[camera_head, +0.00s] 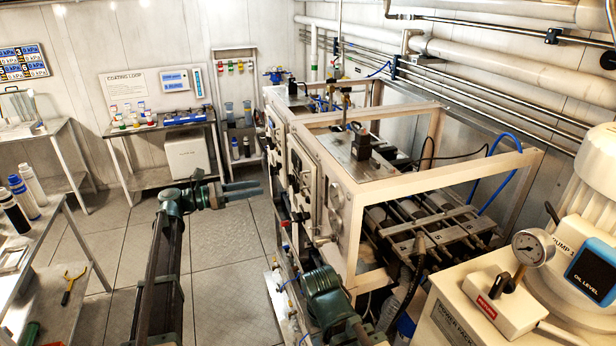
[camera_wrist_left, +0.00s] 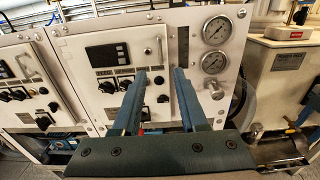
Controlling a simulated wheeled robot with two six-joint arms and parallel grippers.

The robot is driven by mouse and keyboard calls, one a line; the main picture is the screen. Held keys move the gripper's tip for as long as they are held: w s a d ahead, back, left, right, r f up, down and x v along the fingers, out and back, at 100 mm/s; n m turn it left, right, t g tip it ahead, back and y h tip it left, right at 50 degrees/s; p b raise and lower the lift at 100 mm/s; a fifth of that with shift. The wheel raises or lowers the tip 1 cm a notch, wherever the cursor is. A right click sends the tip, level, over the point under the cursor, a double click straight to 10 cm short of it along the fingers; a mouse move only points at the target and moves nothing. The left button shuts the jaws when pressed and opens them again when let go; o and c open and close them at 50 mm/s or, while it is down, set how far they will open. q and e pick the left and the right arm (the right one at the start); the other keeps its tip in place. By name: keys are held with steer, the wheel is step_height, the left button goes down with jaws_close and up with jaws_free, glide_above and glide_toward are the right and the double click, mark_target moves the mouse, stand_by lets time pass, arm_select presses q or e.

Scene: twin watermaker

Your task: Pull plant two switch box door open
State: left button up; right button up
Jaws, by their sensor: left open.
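My left gripper (camera_head: 258,188) is open and empty. In the head view it points right toward the front panels of the white frames, with a gap of floor between. In the left wrist view its two fingers (camera_wrist_left: 160,74) stand apart in front of a white switch box door (camera_wrist_left: 75,50). This door has a black display, several black knobs and an upright metal handle (camera_wrist_left: 161,48) near its right edge. The door looks shut. The handle appears just above the fingertips, and the fingers hide part of the door's lower right. I cannot read which plant it belongs to. My right gripper is not seen.
A similar panel (camera_wrist_left: 25,80) with its own handle is at the left. Two round gauges (camera_wrist_left: 217,30) sit right of the door. In the head view a bench (camera_head: 35,225) stands at the left, and the floor (camera_head: 215,250) between is clear.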

arm_select(q)
steer(key=x, duration=1.3)
steer(key=shift+d, duration=0.25)
steer(key=shift+w, duration=0.1)
jaws_close()
stand_by(1.0)
